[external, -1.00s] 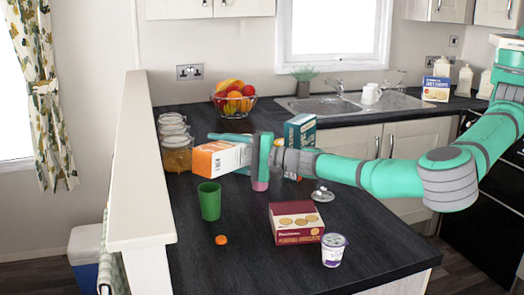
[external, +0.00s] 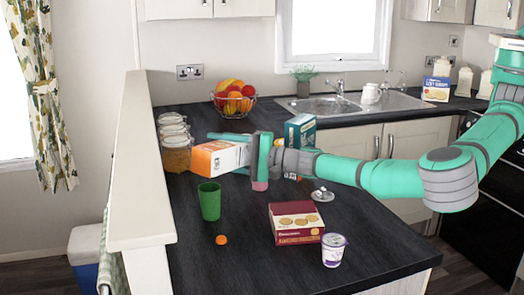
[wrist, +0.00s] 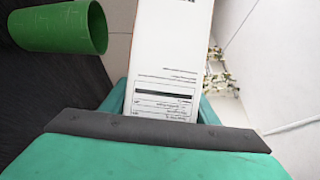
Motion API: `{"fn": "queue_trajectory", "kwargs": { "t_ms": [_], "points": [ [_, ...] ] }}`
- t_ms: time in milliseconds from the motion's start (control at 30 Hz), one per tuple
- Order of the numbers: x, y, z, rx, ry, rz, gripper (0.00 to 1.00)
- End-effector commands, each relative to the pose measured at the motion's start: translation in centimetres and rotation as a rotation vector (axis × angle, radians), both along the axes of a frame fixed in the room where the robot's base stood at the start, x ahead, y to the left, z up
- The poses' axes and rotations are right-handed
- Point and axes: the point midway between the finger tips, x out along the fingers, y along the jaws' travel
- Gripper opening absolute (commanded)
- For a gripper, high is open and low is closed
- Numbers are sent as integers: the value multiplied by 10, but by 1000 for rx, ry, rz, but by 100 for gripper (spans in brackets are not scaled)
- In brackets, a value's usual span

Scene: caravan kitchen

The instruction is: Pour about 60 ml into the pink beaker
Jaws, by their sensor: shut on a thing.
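My gripper (external: 226,153) is shut on a white and orange carton (external: 207,160), held above the counter. The carton lies nearly on its side, its orange end pointing left. The wrist view shows the carton's white printed side (wrist: 170,60) between the fingers. The pink beaker (external: 260,186) stands on the counter below and behind my gripper; only its lower part shows. A green cup (external: 209,201) stands upright below the carton's orange end in the external view, and at upper left in the wrist view (wrist: 65,27). No liquid stream is visible.
An orange cap (external: 221,240) lies on the counter. A biscuit box (external: 296,223) and a white tub (external: 334,250) are to the right. Glass jars (external: 176,155), a fruit bowl (external: 234,102) and a teal box (external: 300,131) stand behind.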

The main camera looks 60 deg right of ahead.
Motion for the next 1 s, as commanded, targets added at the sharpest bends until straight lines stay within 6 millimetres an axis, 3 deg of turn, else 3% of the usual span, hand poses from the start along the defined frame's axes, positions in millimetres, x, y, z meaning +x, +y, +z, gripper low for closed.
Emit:
{"fn": "queue_trajectory", "kwargs": {
  "t_ms": [267,433,633,1000],
  "points": [
    [0,0,1,3,-1,0,22],
    [1,4,-18,-156,22,0,22],
    [1,4,3,-341,42,-1,22],
    [1,5,13,-404,51,-2,22]
  ]
}}
